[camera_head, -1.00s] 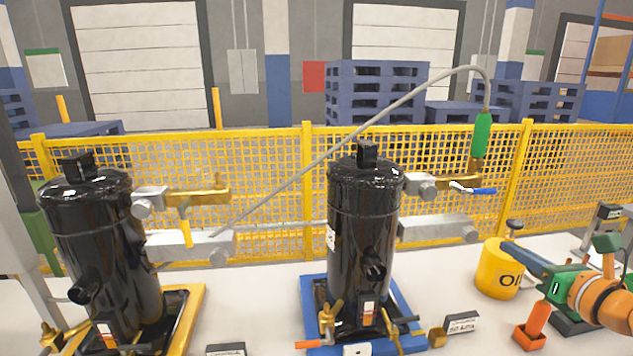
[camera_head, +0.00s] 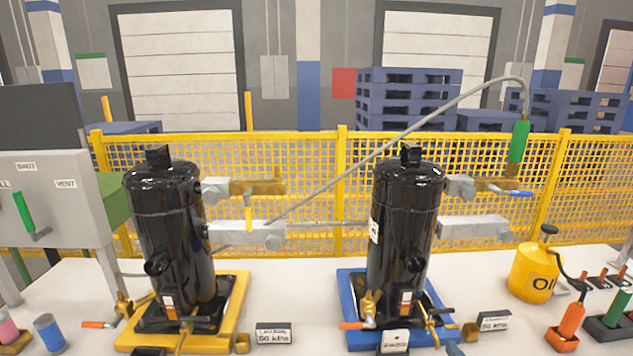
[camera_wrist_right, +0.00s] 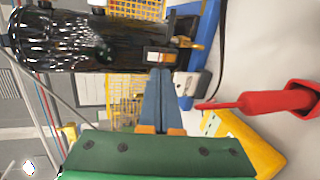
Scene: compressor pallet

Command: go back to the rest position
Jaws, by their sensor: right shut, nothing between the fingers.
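My right gripper (camera_wrist_right: 160,100) shows in the right wrist view as two blue fingers pressed together with nothing between them. Its fingers point toward a black compressor (camera_wrist_right: 100,45) and a small white tag. In the head view only a small blue-grey tip (camera_head: 454,349) shows at the bottom edge, which looks like this gripper, in front of the blue tray. My left gripper is in neither current view.
Black compressors stand upright on a yellow tray (camera_head: 240,300) and a blue tray (camera_head: 350,285). An oil can (camera_head: 532,272) and an orange-handled tool (camera_head: 571,320) stand at right. A valve panel (camera_head: 60,190) stands left.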

